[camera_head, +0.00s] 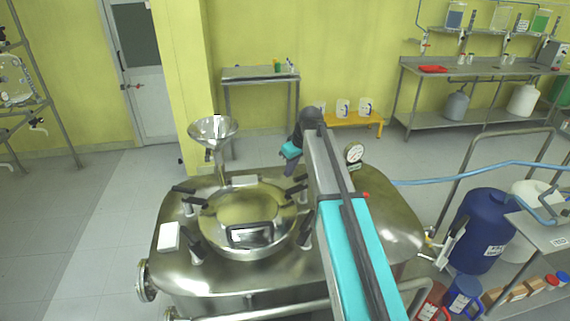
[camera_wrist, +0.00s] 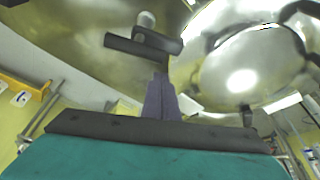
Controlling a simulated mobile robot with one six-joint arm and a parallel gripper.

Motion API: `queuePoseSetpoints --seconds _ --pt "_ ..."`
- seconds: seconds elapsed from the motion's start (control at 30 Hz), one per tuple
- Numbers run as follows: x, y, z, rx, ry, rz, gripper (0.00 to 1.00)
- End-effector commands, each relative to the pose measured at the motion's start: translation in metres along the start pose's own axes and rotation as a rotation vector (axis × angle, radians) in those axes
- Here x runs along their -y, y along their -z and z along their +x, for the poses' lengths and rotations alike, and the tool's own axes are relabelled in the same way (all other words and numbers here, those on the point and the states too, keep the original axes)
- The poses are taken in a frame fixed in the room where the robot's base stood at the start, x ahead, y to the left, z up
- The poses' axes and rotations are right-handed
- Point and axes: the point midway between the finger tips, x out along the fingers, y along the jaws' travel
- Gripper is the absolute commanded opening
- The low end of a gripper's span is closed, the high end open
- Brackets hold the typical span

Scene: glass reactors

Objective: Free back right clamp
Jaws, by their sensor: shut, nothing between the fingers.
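The back right clamp (camera_head: 297,191) has a black handle and stands at the back right rim of the round reactor lid (camera_head: 240,208). My gripper (camera_head: 290,171) hangs just behind and above this clamp, with its fingers shut and empty. In the wrist view my gripper's grey-purple fingers (camera_wrist: 161,80) point at a black clamp handle (camera_wrist: 143,45) with a pale knob, which appears to be the same clamp. The fingertips look very near the handle; I cannot tell whether they touch. The lid shows at the right of the wrist view (camera_wrist: 245,70).
Other black-handled clamps stand at the back left (camera_head: 183,190), front left (camera_head: 194,244) and front right (camera_head: 306,231) of the lid.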

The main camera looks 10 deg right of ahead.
Motion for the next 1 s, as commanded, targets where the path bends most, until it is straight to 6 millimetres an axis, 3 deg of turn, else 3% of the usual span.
queuePoseSetpoints --seconds 0.27,1.0 --pt "0.001 -0.010 -0.002 0.000 0.001 0.000 0.00" --pt "0.013 -0.004 0.001 0.000 0.020 -0.051 0.00"
